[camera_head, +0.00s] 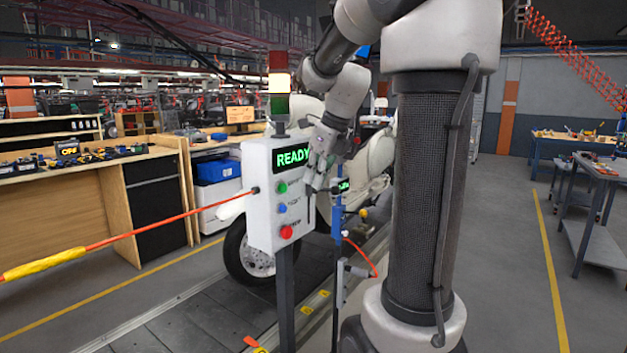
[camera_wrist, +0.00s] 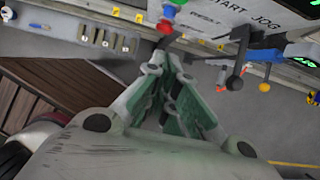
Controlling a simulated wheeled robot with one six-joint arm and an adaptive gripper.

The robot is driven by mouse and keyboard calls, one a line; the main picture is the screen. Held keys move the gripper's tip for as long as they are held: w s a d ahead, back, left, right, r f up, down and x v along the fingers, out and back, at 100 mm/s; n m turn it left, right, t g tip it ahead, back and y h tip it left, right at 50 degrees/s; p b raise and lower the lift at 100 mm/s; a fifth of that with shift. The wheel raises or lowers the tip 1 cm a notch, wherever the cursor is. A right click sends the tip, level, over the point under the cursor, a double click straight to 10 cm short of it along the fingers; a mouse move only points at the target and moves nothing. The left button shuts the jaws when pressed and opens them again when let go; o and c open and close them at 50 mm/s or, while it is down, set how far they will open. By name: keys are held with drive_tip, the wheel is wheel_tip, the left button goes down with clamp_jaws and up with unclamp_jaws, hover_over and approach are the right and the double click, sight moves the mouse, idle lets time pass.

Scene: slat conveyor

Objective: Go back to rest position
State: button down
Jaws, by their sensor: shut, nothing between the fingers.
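The control box (camera_head: 262,215) has a screen reading READY (camera_head: 293,154), a green button (camera_head: 282,187), a blue button (camera_head: 282,208) and a red button (camera_head: 286,232). Its panel (camera_wrist: 225,12) shows at the top of the wrist view with the words START and JOG. I cannot tell whether the gripper touches the box.
A signal tower (camera_head: 279,85) stands on the box. A white scooter with a black wheel (camera_head: 243,262) is behind it. An orange cable (camera_head: 150,232) runs left from the box. A wooden workbench (camera_head: 70,215) is at left, a grey cart (camera_head: 592,205) at right.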

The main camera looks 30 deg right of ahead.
drive_tip(key=s+a+f+n, duration=0.2)
drive_tip(key=s+a+n, duration=0.2)
drive_tip(key=s+n, duration=0.6)
drive_tip(key=s+a+f+n+h, duration=0.1)
drive_tip(key=s+a+f+n, duration=0.2)
drive_tip(key=s+n, duration=0.7)
drive_tip(key=a+n, duration=0.1)
drive_tip(key=n, duration=1.1)
drive_tip(key=shift+s+h, duration=0.2)
drive_tip(key=shift+h, duration=0.1)
drive_tip(key=shift+a+f, duration=0.1)
